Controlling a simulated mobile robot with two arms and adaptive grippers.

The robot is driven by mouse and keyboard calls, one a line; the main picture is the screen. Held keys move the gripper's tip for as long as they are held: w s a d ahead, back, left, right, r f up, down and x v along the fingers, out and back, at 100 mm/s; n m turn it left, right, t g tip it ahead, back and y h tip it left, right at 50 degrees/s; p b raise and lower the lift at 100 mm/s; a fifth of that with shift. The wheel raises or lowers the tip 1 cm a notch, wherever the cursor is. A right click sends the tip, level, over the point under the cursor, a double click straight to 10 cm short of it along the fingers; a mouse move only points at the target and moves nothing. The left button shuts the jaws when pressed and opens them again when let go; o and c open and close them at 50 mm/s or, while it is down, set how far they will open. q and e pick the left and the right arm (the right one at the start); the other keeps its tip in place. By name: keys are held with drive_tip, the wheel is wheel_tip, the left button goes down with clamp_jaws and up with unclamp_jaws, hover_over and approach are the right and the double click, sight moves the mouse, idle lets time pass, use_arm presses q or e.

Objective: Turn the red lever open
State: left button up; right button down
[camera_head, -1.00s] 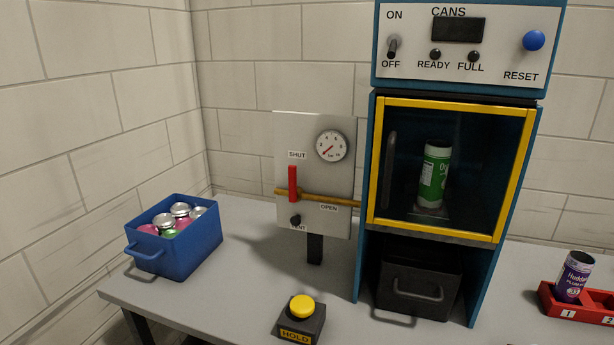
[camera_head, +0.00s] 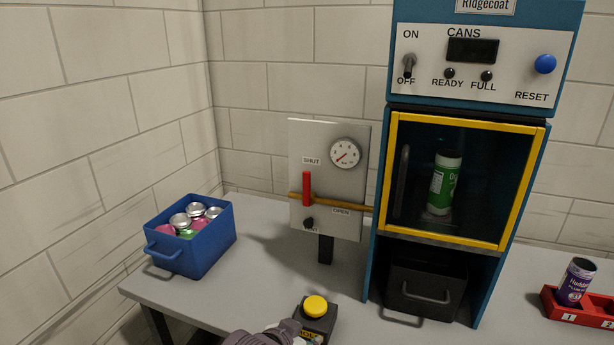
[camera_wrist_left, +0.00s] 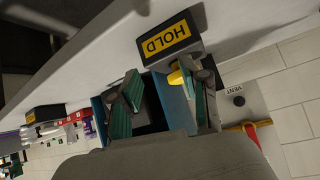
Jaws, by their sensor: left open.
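The red lever (camera_head: 307,188) stands upright on a pale panel (camera_head: 352,205), its top just under the SHUT label. In the left wrist view the red lever (camera_wrist_left: 252,136) shows at the lower right beside the pipe. My left gripper (camera_wrist_left: 163,72) is open and empty, its two fingers apart. In the head view it enters at the bottom edge, partly cut off, by the HOLD button box (camera_head: 318,318), below and well apart from the lever. My right gripper is not seen.
The HOLD box has a yellow button (camera_head: 315,305) and stands below the panel. A blue crate (camera_head: 210,247) of cans is at the left. The teal machine (camera_head: 378,260) with a yellow-framed door stands right of the panel. A red rack (camera_head: 567,312) is at the far right.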

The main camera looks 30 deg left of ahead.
use_arm(q)
drive_tip(key=w+a+r+n+t+y, duration=0.1)
drive_tip(key=w+a+r+t, duration=0.1)
drive_tip(key=w+a+r, duration=0.3)
drive_tip(key=w+a+r+t, duration=0.1)
drive_tip(key=w+r+t, duration=0.15)
drive_tip(key=r, duration=0.45)
drive_tip(key=n+t+y, duration=0.2)
drive_tip(key=t+y, duration=0.1)
approach(305, 180)
drive_tip(key=p+x, duration=0.3)
drive_tip(key=x, duration=0.6)
drive_tip(key=shift+w, duration=0.4)
drive_tip(key=shift+w+a, duration=0.15)
drive_tip(key=shift+w, duration=0.35)
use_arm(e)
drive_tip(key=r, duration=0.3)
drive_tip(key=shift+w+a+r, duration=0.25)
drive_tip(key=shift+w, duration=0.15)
use_arm(q)
clamp_jaws()
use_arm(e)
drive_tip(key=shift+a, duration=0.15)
